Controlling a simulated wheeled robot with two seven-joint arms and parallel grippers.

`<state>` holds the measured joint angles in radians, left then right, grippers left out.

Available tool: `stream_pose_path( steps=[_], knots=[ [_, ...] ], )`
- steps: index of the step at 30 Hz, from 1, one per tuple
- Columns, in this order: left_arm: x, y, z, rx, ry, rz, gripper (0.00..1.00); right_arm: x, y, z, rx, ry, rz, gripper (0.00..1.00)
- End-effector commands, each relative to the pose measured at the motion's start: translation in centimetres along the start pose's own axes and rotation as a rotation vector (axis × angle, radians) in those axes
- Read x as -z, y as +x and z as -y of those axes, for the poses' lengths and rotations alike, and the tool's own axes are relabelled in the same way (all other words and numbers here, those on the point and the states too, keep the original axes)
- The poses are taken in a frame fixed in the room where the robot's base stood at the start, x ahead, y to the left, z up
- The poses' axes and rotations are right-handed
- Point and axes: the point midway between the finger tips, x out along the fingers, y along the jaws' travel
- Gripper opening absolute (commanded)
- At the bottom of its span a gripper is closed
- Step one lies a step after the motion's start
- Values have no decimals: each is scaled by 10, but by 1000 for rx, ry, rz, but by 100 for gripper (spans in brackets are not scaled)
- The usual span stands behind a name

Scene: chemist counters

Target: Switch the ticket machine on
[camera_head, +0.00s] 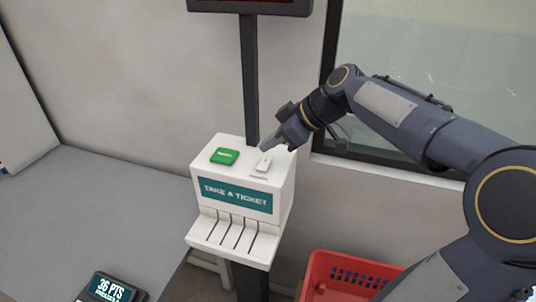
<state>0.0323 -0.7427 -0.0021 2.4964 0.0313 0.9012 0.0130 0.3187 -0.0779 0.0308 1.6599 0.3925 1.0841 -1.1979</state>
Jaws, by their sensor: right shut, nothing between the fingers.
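The ticket machine (237,194) is a white box on a dark post, with a teal "TAKE A TICKET" label and several slots at its front. On its top are a green button (224,156) at the left and a small white switch (264,164) at the right. My right gripper (268,146) is shut and empty. Its tip is just above and behind the white switch; I cannot tell whether it touches. Whether the switch is on or off is too small to tell. My left gripper is not in view.
A dark pole (249,75) with a display rises behind the machine. A red basket (345,277) is at the lower right, under my right arm. A grey counter (90,215) lies at the left, with a small "36 PTS" device (110,289). A window is behind my arm.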

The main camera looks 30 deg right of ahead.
Motion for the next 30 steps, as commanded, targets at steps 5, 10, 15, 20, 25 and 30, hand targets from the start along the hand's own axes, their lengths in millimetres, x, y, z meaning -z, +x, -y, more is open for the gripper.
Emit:
stream_pose_path(
  steps=[5,10,15,20,25,30],
  knots=[
    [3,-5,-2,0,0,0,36,-14,24,0,1,4,2,0],
    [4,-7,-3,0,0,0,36,-26,36,0,1,2,2,0],
    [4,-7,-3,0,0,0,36,-28,39,0,-1,0,0,0],
    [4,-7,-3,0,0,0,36,-28,39,0,-1,-1,0,0],
    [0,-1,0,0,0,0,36,-31,41,0,-9,-9,0,0],
    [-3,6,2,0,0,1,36,-31,41,1,-28,-29,2,0]
  ],
)
